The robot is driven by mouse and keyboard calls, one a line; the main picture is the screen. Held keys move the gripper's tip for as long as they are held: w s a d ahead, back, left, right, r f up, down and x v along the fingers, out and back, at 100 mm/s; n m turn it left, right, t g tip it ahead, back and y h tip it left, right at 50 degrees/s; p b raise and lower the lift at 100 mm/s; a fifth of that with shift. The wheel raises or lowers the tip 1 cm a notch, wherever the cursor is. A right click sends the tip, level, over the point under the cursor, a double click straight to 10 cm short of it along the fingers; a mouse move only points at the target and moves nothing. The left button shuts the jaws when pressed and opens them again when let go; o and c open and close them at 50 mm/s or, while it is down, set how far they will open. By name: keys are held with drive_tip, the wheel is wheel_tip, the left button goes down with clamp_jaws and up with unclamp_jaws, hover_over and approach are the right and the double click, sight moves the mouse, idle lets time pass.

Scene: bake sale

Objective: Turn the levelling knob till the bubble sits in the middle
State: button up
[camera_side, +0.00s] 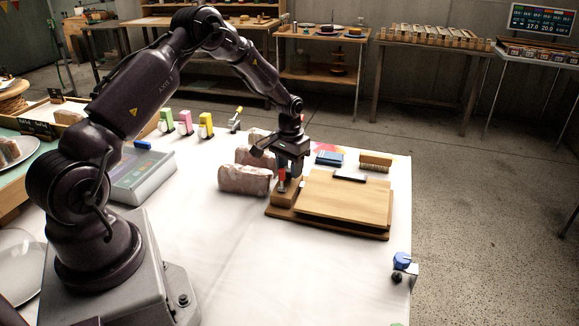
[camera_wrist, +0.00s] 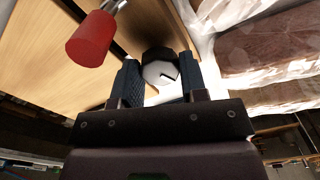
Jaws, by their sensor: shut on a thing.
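My gripper (camera_side: 291,172) is at the left end of a wooden board (camera_side: 345,205) on the white-covered table. In the wrist view my gripper (camera_wrist: 160,84) has its two dark fingers on either side of a pale round knob (camera_wrist: 160,70) with a dark mark on its face, and is shut on it. A red cylinder (camera_wrist: 90,40) on a metal stem is beside the fingers; it also shows below my gripper in the side view (camera_side: 282,185). A small dark bar (camera_side: 349,176), perhaps the level, lies on the board's far side. I cannot make out a bubble.
Wrapped loaves (camera_side: 244,181) lie close to the left of the board. A brush (camera_side: 376,160) and a blue box (camera_side: 329,158) are behind it. A blue item (camera_side: 402,261) sits at the right table edge. The front of the table is clear.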

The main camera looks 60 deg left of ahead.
sight(289, 168)
drive_tip(key=shift+m, duration=0.6)
drive_tip(key=o, duration=0.9)
wheel_tip(289, 168, up, 13)
drive_tip(key=shift+f, duration=0.1)
